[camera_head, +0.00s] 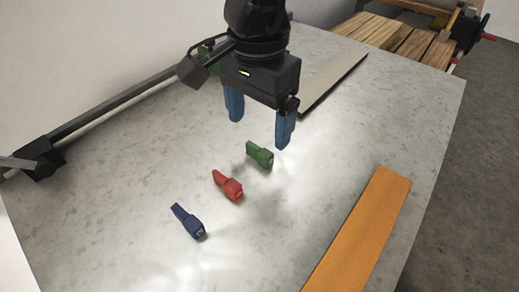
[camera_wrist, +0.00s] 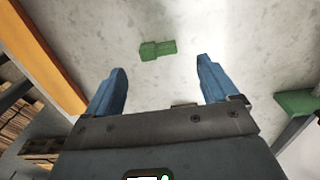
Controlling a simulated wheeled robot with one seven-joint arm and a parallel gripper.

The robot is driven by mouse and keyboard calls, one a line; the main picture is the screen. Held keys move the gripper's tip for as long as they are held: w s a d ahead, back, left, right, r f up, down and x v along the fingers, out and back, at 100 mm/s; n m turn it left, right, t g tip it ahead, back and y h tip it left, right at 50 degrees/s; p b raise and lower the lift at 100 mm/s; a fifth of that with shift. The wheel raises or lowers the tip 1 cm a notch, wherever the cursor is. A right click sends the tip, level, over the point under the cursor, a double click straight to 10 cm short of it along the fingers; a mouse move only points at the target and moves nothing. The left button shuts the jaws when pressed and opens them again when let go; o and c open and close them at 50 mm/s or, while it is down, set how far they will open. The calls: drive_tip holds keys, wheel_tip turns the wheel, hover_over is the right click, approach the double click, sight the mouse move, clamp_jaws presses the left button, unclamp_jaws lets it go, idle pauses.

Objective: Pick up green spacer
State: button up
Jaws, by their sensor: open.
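The green spacer (camera_head: 260,154) lies on the grey speckled table, at the end of a row with a red one and a blue one. My gripper (camera_head: 260,128) is open above the table, a little above and behind the green spacer in the head view. Its two blue fingers are apart with nothing between them. In the wrist view the green spacer (camera_wrist: 157,49) lies beyond the fingertips, roughly centred between them. My gripper also shows in the wrist view (camera_wrist: 163,67).
A red spacer (camera_head: 228,186) and a dark blue spacer (camera_head: 189,221) lie nearby. An orange strip (camera_head: 362,235) lies at the right. A grey bar (camera_head: 118,107) runs along the left. Another green object (camera_wrist: 298,103) shows at the right of the wrist view. Wooden slats (camera_head: 395,40) stand beyond the table.

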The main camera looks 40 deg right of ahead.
sight(258, 149)
wheel_tip(258, 149, down, 5)
drive_tip(key=shift+s+f, duration=0.1)
idle(0.3)
drive_tip(key=shift+a, duration=0.1)
drive_tip(key=c, duration=1.1)
